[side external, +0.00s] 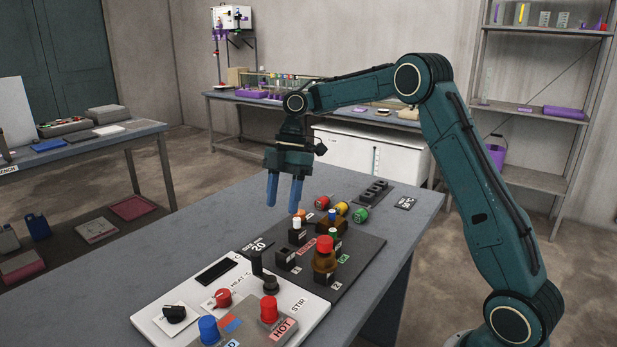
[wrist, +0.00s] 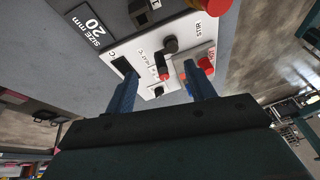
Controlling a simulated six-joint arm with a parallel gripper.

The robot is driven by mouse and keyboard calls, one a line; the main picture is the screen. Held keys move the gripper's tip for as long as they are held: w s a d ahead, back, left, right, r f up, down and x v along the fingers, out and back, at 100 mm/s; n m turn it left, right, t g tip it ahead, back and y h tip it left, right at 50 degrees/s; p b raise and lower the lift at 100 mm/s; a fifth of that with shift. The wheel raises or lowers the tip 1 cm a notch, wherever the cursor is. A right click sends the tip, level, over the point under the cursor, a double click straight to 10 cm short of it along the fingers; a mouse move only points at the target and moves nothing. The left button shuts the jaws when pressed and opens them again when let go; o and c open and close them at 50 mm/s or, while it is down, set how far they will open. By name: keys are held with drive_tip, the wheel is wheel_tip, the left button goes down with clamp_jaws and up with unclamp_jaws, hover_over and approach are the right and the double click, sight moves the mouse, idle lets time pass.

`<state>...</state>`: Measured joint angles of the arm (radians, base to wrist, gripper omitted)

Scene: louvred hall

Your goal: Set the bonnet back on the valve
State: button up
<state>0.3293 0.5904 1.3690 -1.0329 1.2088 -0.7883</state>
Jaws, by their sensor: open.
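My gripper (side external: 284,204) hangs above the workbench with its two blue fingers pointing down, apart and empty. It is over the back left of a dark board (side external: 362,254). In the wrist view the gripper (wrist: 160,74) also shows nothing between its fingers. No part is clearly recognisable as the valve or its bonnet. A white-topped piece (side external: 297,224) stands near the fingers.
A white panel (side external: 160,323) with knobs and a red button (side external: 269,307) fills the bench's near end. Red (side external: 322,202), yellow (side external: 342,208) and green (side external: 361,215) pieces lie behind the board, near a black rack (side external: 374,191). The bench's left side is clear.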

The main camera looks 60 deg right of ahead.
drive_tip(key=m, duration=0.6)
drive_tip(key=r+m+t+h, duration=0.15)
drive_tip(key=m+h, duration=0.25)
drive_tip(key=m, duration=2.4)
hover_over(325, 239)
drive_tip(key=shift+g, duration=0.25)
drive_tip(key=shift+f, duration=0.15)
drive_tip(key=shift+f, duration=4.85)
drive_tip(key=shift+s+f, duration=0.1)
drive_tip(key=shift+a, duration=0.1)
clamp_jaws()
